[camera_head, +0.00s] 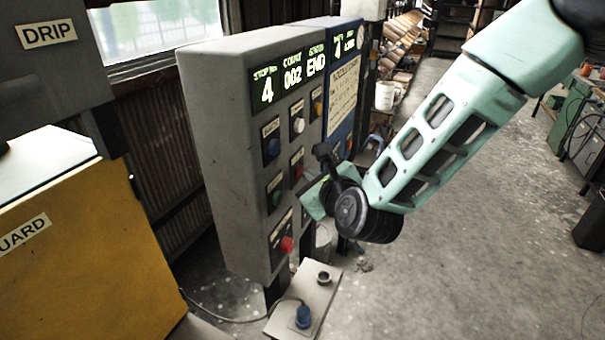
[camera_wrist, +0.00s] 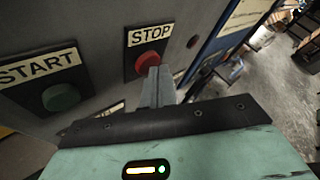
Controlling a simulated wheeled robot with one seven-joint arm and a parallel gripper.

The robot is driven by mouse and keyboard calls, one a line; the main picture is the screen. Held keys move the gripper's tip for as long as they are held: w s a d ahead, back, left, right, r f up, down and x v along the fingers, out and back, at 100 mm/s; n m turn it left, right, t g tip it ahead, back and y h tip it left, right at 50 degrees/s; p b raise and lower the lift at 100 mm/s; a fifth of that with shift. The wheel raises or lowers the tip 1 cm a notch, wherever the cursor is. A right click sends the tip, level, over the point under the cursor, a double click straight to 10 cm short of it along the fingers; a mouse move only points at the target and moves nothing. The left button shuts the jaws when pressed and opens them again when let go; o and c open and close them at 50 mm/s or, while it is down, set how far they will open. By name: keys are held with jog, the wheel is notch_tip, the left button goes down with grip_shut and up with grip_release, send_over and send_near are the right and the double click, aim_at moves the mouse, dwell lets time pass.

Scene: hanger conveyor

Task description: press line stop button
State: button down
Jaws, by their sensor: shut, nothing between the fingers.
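The red STOP button (camera_wrist: 150,60) sits under a STOP label on the grey control panel (camera_head: 225,130). In the head view a red button (camera_head: 297,172) shows on the panel just left of my gripper (camera_head: 307,184). In the wrist view my gripper (camera_wrist: 156,72) is shut and empty, its fingertips overlapping the lower right edge of the STOP button. I cannot tell whether they touch it. The green START button (camera_wrist: 60,97) is to the left. A larger red button (camera_head: 287,243) sits lower on the panel, its label too small to read.
The panel display (camera_head: 290,78) reads 4, 002 and END. Blue (camera_head: 273,147), white (camera_head: 298,125) and orange (camera_head: 317,108) controls sit above. A blue cabinet (camera_head: 345,75) adjoins on the right. A pedestal plate (camera_head: 305,300) stands below.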

jog(key=shift+w+a, duration=0.1)
jog(key=shift+a, duration=0.15)
jog(key=shift+d+b, duration=0.1)
jog(key=shift+b, duration=0.2)
jog(key=shift+d, duration=0.25)
jog(key=s+d+b, duration=0.1)
jog(key=s+d, duration=0.1)
jog(key=d, duration=0.3)
jog(key=shift+s+d+b, duration=0.2)
jog(key=shift+d+b, duration=0.1)
jog(key=shift+d, duration=0.05)
dwell(0.4)
